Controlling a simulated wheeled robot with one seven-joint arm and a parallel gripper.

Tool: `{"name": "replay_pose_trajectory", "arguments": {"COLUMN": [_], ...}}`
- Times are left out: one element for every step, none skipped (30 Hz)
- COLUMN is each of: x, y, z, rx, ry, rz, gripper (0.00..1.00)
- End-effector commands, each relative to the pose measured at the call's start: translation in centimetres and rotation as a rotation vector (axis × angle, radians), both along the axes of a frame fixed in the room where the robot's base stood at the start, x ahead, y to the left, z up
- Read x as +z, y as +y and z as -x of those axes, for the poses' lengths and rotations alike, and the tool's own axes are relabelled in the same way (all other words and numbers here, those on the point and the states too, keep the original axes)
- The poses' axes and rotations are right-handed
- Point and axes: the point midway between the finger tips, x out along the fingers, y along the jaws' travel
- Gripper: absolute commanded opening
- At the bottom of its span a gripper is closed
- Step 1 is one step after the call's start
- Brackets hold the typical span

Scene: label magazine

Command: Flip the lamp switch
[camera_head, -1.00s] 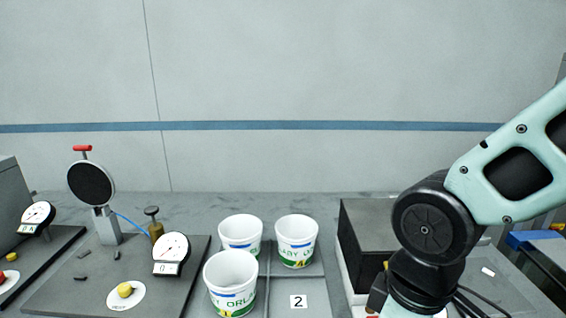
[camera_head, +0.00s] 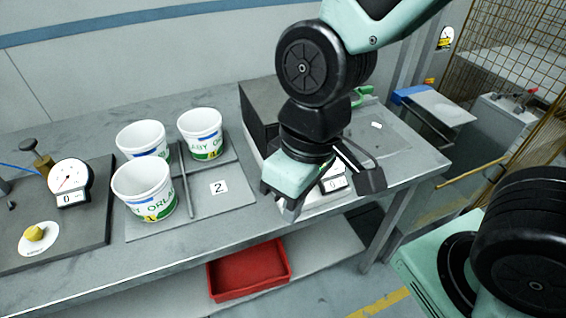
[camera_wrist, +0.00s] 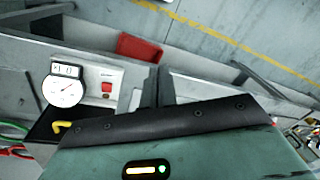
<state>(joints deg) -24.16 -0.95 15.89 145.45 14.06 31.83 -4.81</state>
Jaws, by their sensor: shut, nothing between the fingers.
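My gripper (camera_head: 281,200) is shut and empty, pointing down over the front part of the bench at the right. In the wrist view its two dark fingers (camera_wrist: 158,88) are close together. A red switch (camera_wrist: 106,87) sits on a white panel beside a round dial gauge, left of the fingers and apart from them. I cannot tell from its look which way it is set, or be sure that it is the lamp switch. In the head view my gripper and wrist hide the switch; part of the white unit with its gauge (camera_head: 335,183) shows just right of them.
A black box (camera_head: 258,118) stands behind my gripper. Three white cups, one of them a front cup (camera_head: 143,192), stand left near a rod (camera_head: 185,185) and a "2" label (camera_head: 219,188). A red bin (camera_head: 248,272) is below the bench. The right bench top is mostly clear.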

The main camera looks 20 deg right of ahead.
Motion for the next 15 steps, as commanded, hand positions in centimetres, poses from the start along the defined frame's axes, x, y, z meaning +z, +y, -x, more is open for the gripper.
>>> {"name": "replay_pose_trajectory", "arguments": {"x": [0.1, -0.1, -0.5, -0.8, -1.2, -1.7, -2.2, -2.6, -3.3, -3.7, -4.1, -4.6, -5.0, -5.3, -5.7], "y": [0.3, 0.4, 0.6, 0.5, 0.3, 0.0, -0.4, -0.9, -1.6, -2.2, -2.9, -3.8, -4.5, -5.1, -5.9], "z": [-1.2, -2.0, -3.3, -4.3, -5.3, -6.7, -7.7, -8.6, -9.9, -10.7, -11.5, -12.4, -13.1, -13.6, -14.2], "rx": [-0.047, -0.081, -0.127, -0.164, -0.201, -0.251, -0.288, -0.323, -0.369, -0.399, -0.428, -0.463, -0.486, -0.506, -0.528], "ry": [0.012, 0.015, 0.013, 0.009, 0.002, -0.010, -0.022, -0.034, -0.053, -0.068, -0.083, -0.104, -0.119, -0.133, -0.149], "rz": [-0.024, -0.040, -0.058, -0.067, -0.074, -0.077, -0.075, -0.070, -0.060, -0.049, -0.037, -0.020, -0.005, 0.009, 0.025], "gripper": [0.00, 0.00, 0.00, 0.00, 0.00, 0.00, 0.00, 0.00, 0.00, 0.00, 0.00, 0.00, 0.00, 0.00, 0.00]}}
